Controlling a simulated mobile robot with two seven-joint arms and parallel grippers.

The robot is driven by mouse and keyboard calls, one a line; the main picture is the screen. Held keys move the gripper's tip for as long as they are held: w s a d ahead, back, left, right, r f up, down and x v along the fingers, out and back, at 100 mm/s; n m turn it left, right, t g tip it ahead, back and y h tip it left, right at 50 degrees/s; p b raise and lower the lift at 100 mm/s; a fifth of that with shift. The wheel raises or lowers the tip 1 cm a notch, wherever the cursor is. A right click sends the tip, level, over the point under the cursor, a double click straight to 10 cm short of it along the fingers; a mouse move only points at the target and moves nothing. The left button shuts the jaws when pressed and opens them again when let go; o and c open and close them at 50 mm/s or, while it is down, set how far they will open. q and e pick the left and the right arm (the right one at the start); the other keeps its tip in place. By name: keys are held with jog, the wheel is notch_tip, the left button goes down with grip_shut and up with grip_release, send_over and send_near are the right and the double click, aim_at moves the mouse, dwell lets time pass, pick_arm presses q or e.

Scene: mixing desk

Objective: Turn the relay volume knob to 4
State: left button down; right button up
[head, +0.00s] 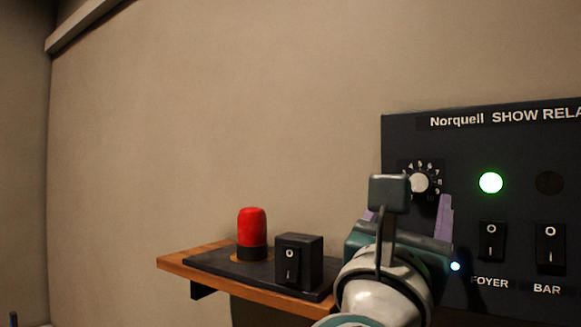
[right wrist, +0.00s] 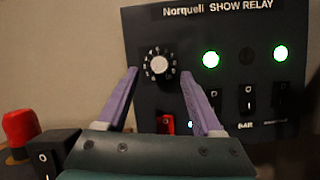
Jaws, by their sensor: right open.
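The relay volume knob (head: 419,183) is a small pale round knob on a dark panel, with a ring of white numbers. It also shows in the right wrist view (right wrist: 159,65). The pointer setting is too small to read. My right gripper (right wrist: 158,80) has purple fingers spread apart, open and empty. In the right wrist view the knob shows between the fingertips, with no finger visibly touching it. In the head view my right gripper (head: 410,212) stands in front of the panel and hides the part below the knob. My left gripper is not in view.
The Norquell show relay panel (head: 470,150) has a lit green lamp (head: 490,183), a dark lamp (head: 549,183), and FOYER (head: 491,241) and BAR (head: 550,248) switches. A wooden shelf (head: 177,262) at left holds a red-capped device (head: 252,226) and a black switch box (head: 299,260).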

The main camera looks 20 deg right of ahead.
aim_at(418, 185)
jog(key=p+x, duration=0.1)
jog(key=x, duration=0.2)
jog(key=shift+a+r, duration=0.1)
jog(key=shift+r, duration=0.05)
jog(key=shift+w+d+p, duration=0.3)
jog(key=shift+d, duration=0.05)
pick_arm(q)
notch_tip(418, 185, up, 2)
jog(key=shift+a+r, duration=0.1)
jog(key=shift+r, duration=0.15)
pick_arm(e)
jog(key=c, duration=0.3)
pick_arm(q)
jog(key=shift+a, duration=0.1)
pick_arm(e)
grip_shut()
